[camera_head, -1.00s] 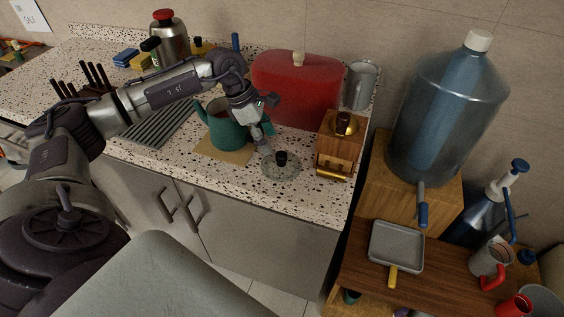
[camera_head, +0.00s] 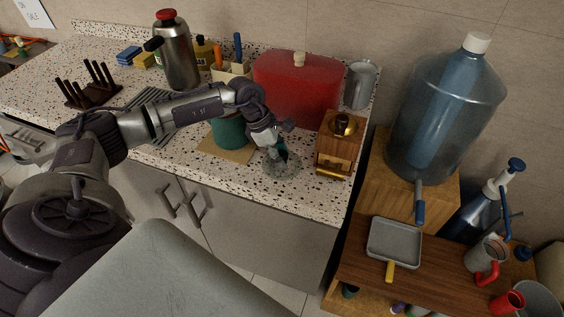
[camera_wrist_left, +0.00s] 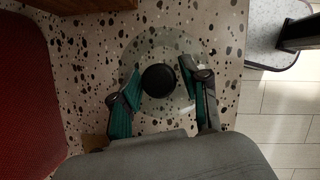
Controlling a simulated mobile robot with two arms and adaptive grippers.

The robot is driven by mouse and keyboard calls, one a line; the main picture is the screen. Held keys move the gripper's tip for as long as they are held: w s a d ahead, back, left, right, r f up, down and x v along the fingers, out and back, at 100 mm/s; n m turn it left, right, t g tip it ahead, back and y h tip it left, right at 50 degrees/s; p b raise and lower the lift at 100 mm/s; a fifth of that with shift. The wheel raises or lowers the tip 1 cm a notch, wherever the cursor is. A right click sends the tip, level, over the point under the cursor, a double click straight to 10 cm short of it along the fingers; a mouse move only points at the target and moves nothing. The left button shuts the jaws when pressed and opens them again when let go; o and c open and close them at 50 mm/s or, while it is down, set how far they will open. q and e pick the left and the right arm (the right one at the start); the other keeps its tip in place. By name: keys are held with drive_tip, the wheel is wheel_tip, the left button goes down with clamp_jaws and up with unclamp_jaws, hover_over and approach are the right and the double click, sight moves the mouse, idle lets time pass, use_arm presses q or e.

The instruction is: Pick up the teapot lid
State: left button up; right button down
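The teapot lid is a clear glass disc (camera_head: 288,170) with a black knob, lying flat on the speckled counter. In the left wrist view the glass lid (camera_wrist_left: 180,45) shows faintly, with its round black knob (camera_wrist_left: 158,80) in the middle. My left gripper (camera_head: 279,155) is right over the lid and hides the knob in the head view. In the wrist view its teal-padded fingers (camera_wrist_left: 160,86) are apart, one on each side of the knob, with gaps visible. The green teapot (camera_head: 229,133) stands left of the lid, partly hidden by my arm. My right gripper is not in view.
A wooden coffee grinder (camera_head: 337,150) stands close to the right of the lid. A red bread box (camera_head: 297,88) is behind. A tan mat (camera_head: 238,153) lies under the teapot. The counter's front edge (camera_head: 265,203) is near the lid.

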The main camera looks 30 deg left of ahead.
use_arm(q)
clamp_jaws()
